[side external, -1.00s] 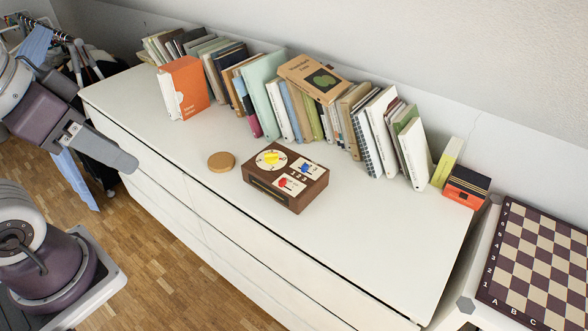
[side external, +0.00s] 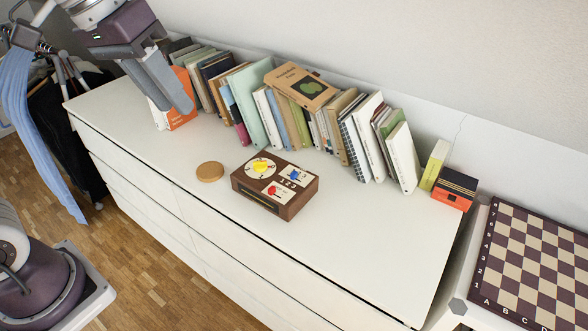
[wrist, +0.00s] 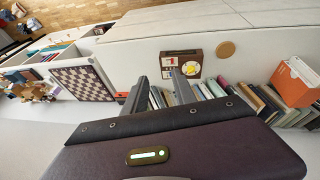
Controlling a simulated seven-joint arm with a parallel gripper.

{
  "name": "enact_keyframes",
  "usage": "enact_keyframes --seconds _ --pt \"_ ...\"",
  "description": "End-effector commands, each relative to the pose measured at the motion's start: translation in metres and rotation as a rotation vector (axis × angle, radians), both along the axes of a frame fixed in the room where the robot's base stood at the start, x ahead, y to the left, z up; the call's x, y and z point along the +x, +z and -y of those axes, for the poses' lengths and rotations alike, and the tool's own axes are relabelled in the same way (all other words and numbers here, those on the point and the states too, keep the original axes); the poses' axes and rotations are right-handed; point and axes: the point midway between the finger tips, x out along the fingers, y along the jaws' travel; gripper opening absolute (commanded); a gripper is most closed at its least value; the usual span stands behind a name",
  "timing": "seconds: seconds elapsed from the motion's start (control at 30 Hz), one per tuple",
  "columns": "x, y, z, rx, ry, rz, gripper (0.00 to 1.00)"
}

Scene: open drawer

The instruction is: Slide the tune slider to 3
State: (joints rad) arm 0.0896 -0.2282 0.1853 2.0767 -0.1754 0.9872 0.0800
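A brown wooden box (side external: 296,205) sits on the white cabinet top, with a yellow dial (side external: 261,167), a blue control (side external: 295,175) and a red control (side external: 273,191) on its top. A dark slot (side external: 255,196) runs along its front side. Which part is the tune slider, and its setting, are too small to tell. In the wrist view the box (wrist: 193,55) lies beyond my fingertips. My gripper (side external: 186,106) is above the back left of the cabinet, apart from the box. In the wrist view my gripper (wrist: 155,82) has its fingers spread, with nothing between them.
A round tan disc (side external: 210,172) lies left of the box. A chessboard (side external: 530,265) is at the far right. The cabinet top (side external: 370,240) right of the box is clear.

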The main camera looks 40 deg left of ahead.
Motion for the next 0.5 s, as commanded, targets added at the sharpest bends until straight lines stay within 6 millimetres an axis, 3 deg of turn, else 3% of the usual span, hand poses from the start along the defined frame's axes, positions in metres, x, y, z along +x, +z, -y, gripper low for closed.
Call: enact_keyframes --seconds 0.03,0.17,0.2,0.3,0.4,0.5 --pt "0.036 -0.006 -0.001 -0.017 0.014 -0.047 0.33" --pt "0.132 -0.043 -0.004 -0.026 0.045 -0.144 0.33" --pt "0.159 -0.063 -0.004 -0.012 0.045 -0.170 0.33" --pt "0.216 -0.121 0.001 0.042 0.026 -0.226 0.33" --pt "0.250 -0.180 0.011 0.104 -0.023 -0.268 0.33" --pt "0.265 -0.224 0.021 0.152 -0.075 -0.297 0.33"
